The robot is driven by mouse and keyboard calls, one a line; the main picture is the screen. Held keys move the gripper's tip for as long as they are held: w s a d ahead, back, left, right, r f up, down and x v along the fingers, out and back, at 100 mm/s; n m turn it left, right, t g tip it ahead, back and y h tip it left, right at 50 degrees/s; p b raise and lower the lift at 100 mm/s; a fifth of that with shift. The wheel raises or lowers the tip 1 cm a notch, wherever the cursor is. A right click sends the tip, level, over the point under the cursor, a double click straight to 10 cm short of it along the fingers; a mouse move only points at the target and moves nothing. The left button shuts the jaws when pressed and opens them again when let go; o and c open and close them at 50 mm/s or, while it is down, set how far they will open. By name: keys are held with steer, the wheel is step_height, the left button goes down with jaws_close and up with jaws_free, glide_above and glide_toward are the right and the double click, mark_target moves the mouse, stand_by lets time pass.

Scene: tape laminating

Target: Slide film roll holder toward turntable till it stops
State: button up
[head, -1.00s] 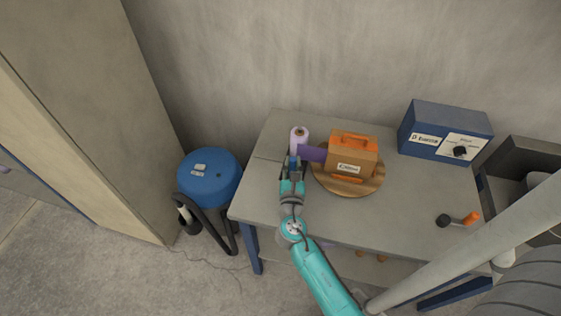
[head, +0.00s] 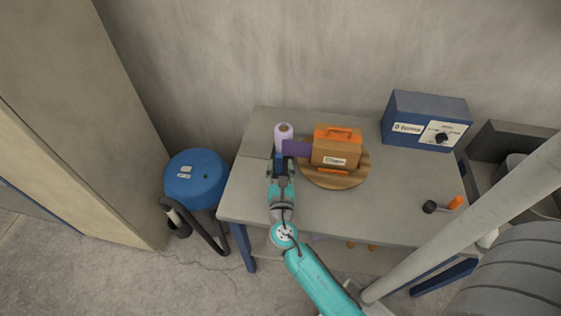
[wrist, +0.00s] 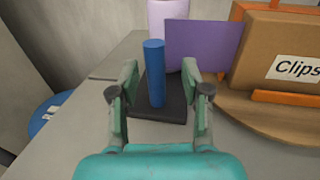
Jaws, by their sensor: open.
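The film roll holder shows in the wrist view as a dark base with an upright blue post (wrist: 154,75). A pale lilac film roll (head: 284,133) stands at its far side. A purple film sheet (wrist: 203,46) stretches from the roll to the cardboard box (head: 334,151) marked "Clips". The box, with orange trim, sits on the round wooden turntable (head: 352,180). My gripper (wrist: 158,88) is open, with one finger on each side of the blue post and a visible gap to it. In the head view my gripper (head: 280,164) hides much of the holder.
A blue control box (head: 426,121) with a knob stands at the table's back right. A black and orange hand tool (head: 442,205) lies near the right edge.

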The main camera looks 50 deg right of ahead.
steer(key=v, duration=0.9)
steer(key=shift+s+a, duration=0.1)
steer(key=shift+s, duration=0.05)
